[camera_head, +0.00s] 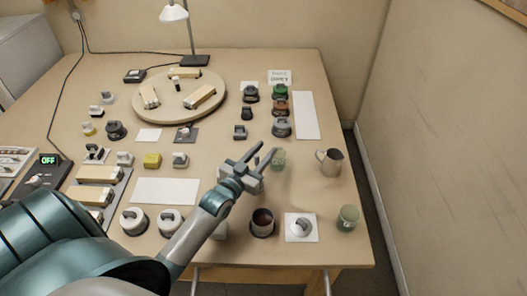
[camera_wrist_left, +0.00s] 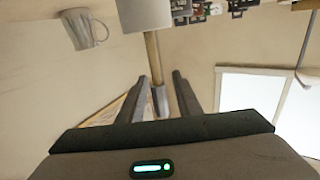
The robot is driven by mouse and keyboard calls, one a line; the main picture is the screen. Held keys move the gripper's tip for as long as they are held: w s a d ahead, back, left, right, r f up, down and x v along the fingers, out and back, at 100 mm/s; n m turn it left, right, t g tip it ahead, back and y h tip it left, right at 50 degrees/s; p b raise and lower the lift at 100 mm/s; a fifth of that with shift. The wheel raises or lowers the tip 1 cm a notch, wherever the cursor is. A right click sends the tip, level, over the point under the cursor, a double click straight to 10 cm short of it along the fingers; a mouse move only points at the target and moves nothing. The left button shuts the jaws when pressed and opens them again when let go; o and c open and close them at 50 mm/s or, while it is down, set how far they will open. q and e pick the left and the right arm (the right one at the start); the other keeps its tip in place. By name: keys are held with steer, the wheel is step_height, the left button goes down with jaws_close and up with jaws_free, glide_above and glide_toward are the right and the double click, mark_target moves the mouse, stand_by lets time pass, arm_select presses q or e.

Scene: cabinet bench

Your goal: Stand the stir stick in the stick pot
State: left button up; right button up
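My left gripper (camera_head: 268,148) is above the right half of the bench, with its two fingers apart. In the left wrist view the fingers (camera_wrist_left: 160,78) are also spread. A thin tan strip (camera_wrist_left: 152,60) with a grey end shows between them; neither finger visibly touches it, and I cannot tell whether it is the stir stick. No stick can be made out for sure in the head view. A dark round pot (camera_head: 263,218) with a brown inside stands near the front edge; I cannot tell whether it is the stick pot. My right gripper is out of view.
Several small items and a round board (camera_head: 170,112) fill the back.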

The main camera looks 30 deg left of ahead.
arm_select(q)
steer(key=shift+r, duration=0.1)
